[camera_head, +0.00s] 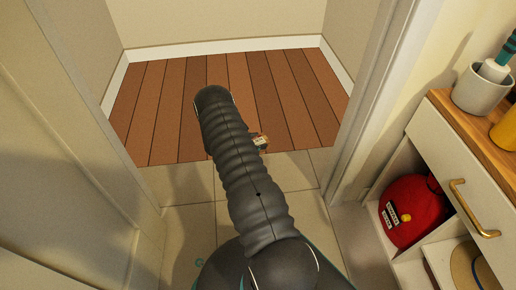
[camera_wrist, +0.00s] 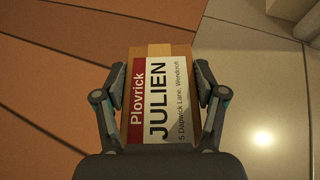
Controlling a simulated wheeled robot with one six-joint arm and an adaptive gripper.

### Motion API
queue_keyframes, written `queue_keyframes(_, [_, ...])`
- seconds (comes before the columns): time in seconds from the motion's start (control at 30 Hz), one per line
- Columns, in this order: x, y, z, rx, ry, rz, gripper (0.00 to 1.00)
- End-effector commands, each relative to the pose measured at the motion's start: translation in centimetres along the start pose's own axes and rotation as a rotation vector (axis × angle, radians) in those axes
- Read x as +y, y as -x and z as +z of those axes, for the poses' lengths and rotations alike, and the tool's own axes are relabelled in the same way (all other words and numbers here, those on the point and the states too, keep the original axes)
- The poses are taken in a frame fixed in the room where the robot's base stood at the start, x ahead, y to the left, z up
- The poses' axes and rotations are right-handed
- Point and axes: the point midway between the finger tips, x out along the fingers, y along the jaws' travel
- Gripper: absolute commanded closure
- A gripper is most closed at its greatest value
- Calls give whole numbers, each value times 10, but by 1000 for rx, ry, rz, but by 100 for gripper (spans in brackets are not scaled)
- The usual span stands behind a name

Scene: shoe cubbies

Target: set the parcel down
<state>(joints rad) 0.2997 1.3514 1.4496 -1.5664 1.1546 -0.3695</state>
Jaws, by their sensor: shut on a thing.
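In the head view only a small part of the parcel (camera_head: 260,142) shows beside my arm, near the line where the wood floor (camera_head: 165,110) meets the pale tiles (camera_head: 190,215). My arm hides the rest of it and the gripper. I cannot tell whether the parcel touches the floor.
A doorway frames the floor, with a left jamb (camera_head: 95,130) and a right jamb (camera_head: 365,100). A cabinet (camera_head: 450,145) with cubbies stands at the right, holding a red bag (camera_head: 412,210). A white cup (camera_head: 482,90) stands on top. The wood floor beyond is clear.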

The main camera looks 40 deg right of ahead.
Motion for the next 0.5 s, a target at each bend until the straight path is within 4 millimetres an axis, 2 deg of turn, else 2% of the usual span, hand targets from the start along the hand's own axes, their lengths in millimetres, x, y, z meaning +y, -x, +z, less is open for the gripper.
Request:
queue_keyframes(0.17, [1, -5, -11, 0, 1, 0, 78])
queue_keyframes(0.33, [1, -14, -33, -1, 1, 0, 78])
queue_keyframes(0.5, [2, -15, -36, -1, -1, 1, 78])
